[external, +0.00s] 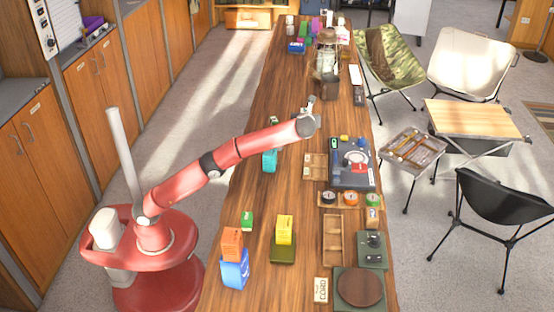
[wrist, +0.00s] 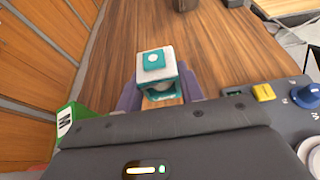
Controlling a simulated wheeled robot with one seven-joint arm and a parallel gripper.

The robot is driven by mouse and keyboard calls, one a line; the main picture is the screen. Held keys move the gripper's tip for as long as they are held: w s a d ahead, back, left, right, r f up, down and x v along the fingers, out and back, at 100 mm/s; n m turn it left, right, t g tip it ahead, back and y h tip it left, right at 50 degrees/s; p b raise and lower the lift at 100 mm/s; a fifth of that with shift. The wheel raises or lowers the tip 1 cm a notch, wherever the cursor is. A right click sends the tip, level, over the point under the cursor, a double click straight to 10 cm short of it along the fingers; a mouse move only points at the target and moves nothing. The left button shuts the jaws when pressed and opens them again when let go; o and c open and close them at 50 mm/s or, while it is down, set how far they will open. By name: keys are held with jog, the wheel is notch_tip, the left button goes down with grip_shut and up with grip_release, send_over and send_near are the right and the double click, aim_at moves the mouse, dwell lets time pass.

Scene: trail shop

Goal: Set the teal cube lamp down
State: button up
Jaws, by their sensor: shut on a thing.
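The teal cube lamp (wrist: 154,62) shows in the wrist view, with a pale top and a teal square with a white dot on it. My gripper (wrist: 158,95) is shut on it, with a purple finger on each side. I cannot tell whether the lamp touches the table.
A green box (wrist: 73,118) is on the left. A teal item (external: 269,161) stands below my forearm. Bare wood (wrist: 215,45) lies beyond the lamp.

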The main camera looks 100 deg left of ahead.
jog(key=s+d+r+m+t+h+b, duration=0.1)
jog(key=s+d+r+m+t+b, duration=0.15)
jog(key=s+d, duration=0.55)
jog(key=s+d+r+m+t+h+b, duration=0.2)
jog(key=s+d+r+m+t, duration=0.15)
jog(key=d, duration=0.75)
jog(key=s+d+r+m+t+h+b, duration=0.1)
jog(key=s+d+r+m+t+b, duration=0.25)
jog(key=d, duration=0.65)
jog(key=b, duration=0.4)
send_over(252, 191)
jog(key=shift+n, duration=0.25)
notch_tip(252, 191, down, 14)
jog(key=shift+s+a+r, duration=0.1)
jog(key=shift+f+b, duration=0.75)
jog(key=shift+f, duration=1.85)
jog(key=shift+f, duration=0.1)
jog(key=o, duration=1)
